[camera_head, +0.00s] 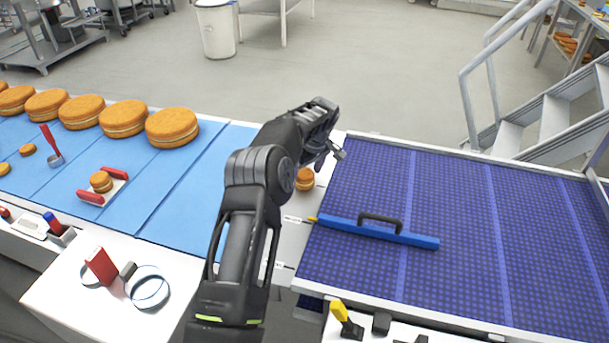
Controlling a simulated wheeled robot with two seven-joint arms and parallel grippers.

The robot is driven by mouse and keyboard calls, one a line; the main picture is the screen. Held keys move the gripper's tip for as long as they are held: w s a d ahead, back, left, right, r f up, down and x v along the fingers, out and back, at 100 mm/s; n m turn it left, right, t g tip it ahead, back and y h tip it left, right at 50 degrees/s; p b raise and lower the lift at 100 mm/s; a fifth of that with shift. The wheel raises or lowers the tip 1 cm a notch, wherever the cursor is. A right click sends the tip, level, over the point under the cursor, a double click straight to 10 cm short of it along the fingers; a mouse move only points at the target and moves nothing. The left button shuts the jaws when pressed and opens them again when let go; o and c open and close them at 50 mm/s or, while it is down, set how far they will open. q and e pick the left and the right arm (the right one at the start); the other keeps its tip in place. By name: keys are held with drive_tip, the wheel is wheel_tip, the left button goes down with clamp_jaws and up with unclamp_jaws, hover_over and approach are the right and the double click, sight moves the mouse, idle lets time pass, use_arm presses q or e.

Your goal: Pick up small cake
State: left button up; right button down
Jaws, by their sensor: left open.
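A small round cake (305,180), golden with a pale filling line, sits on the light strip between the blue mats and the dark blue conveyor. My left arm partly covers its left side. My left gripper (331,160) is open and above the cake, slightly to its right and far side; I see no contact. Another small cake (101,182) sits in a white holder (116,186) with red ends on the blue mat. More small cakes (27,149) lie at the far left. My right gripper is not in view.
Several large cakes (172,126) line the back of the blue mat (180,190). A blue bar with a black handle (380,231) lies across the near part of the conveyor (470,200). A red-handled tool (51,143) lies on the left. The conveyor is otherwise clear.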

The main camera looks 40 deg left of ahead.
sight(304, 172)
use_arm(q)
drive_tip(key=shift+x, duration=0.9)
drive_tip(key=c, duration=0.9)
drive_tip(key=shift+w, duration=0.1)
drive_tip(key=shift+c, duration=0.2)
drive_tip(key=shift+r, duration=0.5)
wheel_tip(304, 172, up, 9)
drive_tip(key=shift+r+b, duration=0.1)
drive_tip(key=shift+b, duration=1.05)
